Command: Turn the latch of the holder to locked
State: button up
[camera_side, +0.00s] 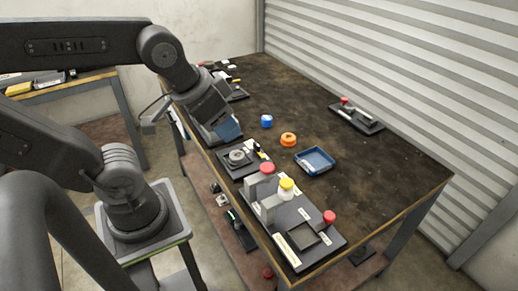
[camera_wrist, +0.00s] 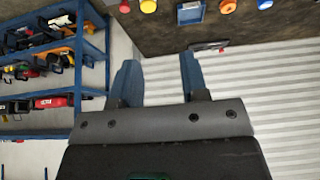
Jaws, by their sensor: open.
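In the side view, a dark base plate (camera_side: 335,238) lies at the table's near corner. Grey uprights (camera_side: 268,208) stand on it around a white bottle with a yellow cap (camera_side: 287,184). One red knob (camera_side: 329,217) is at its right and another red top (camera_side: 267,168) at its back. This looks like the holder; I cannot make out which part is the latch or how it is turned. My gripper (camera_side: 228,130) is over the table's left edge, apart from the holder. Its blue fingers (camera_wrist: 159,75) are spread and empty in the wrist view.
A blue tray (camera_side: 315,160), an orange ring-like part (camera_side: 288,139) and a blue-and-white cap (camera_side: 267,121) lie mid-table. A small plate with a round grey part (camera_side: 238,157) is near my gripper. Another dark plate with a red knob (camera_side: 357,117) is by the corrugated wall. The table's right side is clear.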

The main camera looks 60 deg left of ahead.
jog(key=w+a+n, duration=0.1)
jog(key=w+n, duration=0.1)
jog(key=w+a+n+g, duration=0.1)
jog(key=w+a, duration=0.1)
jog(key=w, duration=0.1)
jog(key=w+a+n, duration=0.1)
jog(key=w+n, duration=0.1)
jog(key=w, duration=0.1)
jog(key=shift+a+f+n+g+y, duration=0.3)
jog(key=shift+a+g, duration=0.1)
jog(key=n+g, duration=0.4)
jog(key=n, duration=0.8)
send_over(257, 144)
notch_tip(257, 144, down, 14)
notch_tip(257, 144, down, 14)
jog(key=shift+r, duration=0.1)
grip_shut()
